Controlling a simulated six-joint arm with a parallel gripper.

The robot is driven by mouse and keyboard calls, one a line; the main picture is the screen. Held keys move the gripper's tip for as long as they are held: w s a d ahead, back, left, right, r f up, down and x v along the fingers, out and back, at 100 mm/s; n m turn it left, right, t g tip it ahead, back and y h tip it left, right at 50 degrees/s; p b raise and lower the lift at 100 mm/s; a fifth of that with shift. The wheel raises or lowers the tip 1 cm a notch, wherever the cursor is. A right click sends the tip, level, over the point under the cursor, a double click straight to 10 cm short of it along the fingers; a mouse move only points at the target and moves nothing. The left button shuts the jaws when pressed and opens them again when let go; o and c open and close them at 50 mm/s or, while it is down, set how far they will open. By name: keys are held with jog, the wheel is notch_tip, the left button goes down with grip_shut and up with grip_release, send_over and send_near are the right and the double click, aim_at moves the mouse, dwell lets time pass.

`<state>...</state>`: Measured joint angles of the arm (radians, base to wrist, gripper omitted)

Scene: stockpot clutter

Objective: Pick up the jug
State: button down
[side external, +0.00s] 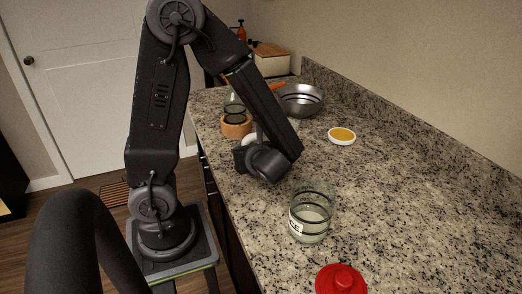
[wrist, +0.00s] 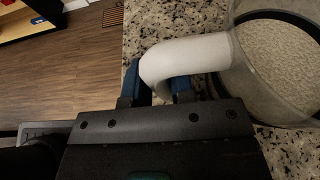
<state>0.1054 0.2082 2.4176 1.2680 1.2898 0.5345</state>
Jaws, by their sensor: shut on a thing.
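The jug (wrist: 205,52) is in the upper right of the wrist view, with a clear round body and a thick white curved handle. Pale grainy matter shows inside its rim. My gripper (wrist: 158,88) is shut on the handle's bend, one blue fingertip on each side. In the side view my gripper is at the counter's left edge, and my arm hides most of the jug; a small white curved part (side external: 250,138) shows beside it. I cannot tell whether the jug touches the counter.
A labelled glass jar (side external: 312,222) and a red lid (side external: 341,280) stand nearer on the granite counter (side external: 410,200). A wooden-collared glass vessel (side external: 236,127), a metal bowl (side external: 302,100) and a white dish with yellow contents (side external: 342,136) are farther back. The right side is clear.

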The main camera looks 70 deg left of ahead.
jog(key=shift+r, duration=0.1)
jog(key=r, duration=1)
jog(key=shift+d, duration=0.25)
jog(key=s+d+r+m+t+h, duration=0.3)
jog(key=s+d+m+t, duration=0.3)
jog(key=d+m+t, duration=0.3)
jog(key=shift+s+d+r+m, duration=0.2)
jog(key=shift+s+r+m, duration=0.15)
jog(key=shift+r, duration=0.6)
jog(key=w+d+r+m+g+y, duration=0.2)
jog(key=w+d+r+m+y, duration=0.1)
jog(key=r+m, duration=0.3)
jog(key=shift+m+y, duration=0.8)
jog(key=shift+m, duration=0.45)
